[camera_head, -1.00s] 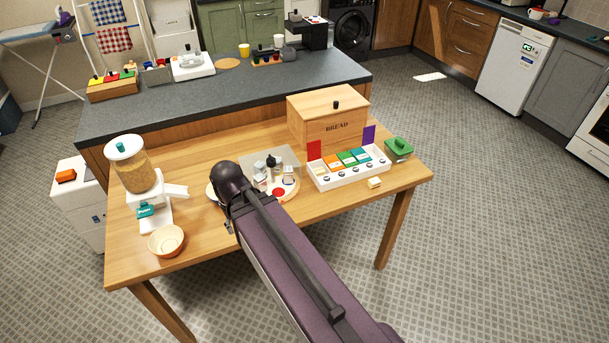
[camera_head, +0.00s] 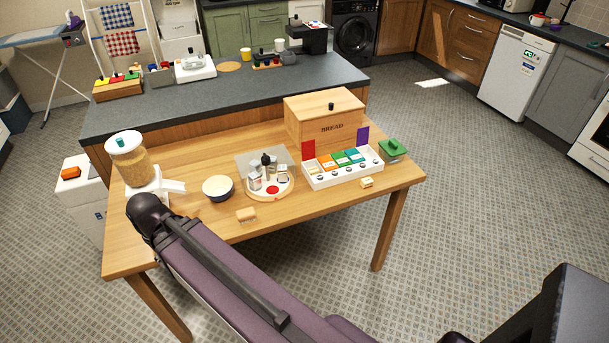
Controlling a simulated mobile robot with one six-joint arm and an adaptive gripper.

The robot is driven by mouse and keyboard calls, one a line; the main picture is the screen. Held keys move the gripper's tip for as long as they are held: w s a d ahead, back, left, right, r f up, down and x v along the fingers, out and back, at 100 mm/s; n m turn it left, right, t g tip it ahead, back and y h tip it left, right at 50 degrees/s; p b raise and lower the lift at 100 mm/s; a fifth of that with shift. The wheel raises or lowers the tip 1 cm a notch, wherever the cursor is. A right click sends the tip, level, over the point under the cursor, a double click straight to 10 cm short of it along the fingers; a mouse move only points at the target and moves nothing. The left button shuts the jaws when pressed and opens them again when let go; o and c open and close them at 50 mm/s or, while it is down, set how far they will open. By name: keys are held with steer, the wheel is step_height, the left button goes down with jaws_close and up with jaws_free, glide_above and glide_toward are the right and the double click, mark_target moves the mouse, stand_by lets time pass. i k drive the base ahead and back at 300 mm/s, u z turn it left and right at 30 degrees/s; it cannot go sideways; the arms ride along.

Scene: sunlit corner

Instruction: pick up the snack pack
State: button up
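No object is clearly marked as the snack pack. I cannot tell whether either is the snack pack. My purple arm crosses the lower part of the view, its dark rounded joint over the table's left end. My gripper is hidden behind the arm, so its fingers do not show.
The wooden table (camera_head: 330,208) bears a dispenser (camera_head: 130,160), a dark bowl (camera_head: 218,188), a round board (camera_head: 268,194) with several jars, a white sectioned tray (camera_head: 343,178), a bread box (camera_head: 325,118) and a green dish (camera_head: 392,150).

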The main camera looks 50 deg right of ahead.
mark_target(312, 170)
steer(key=u, duration=0.2)
steer(key=k, duration=1.6)
steer(key=z, duration=1.15)
steer(key=i, duration=1)
steer(key=u, duration=0.05)
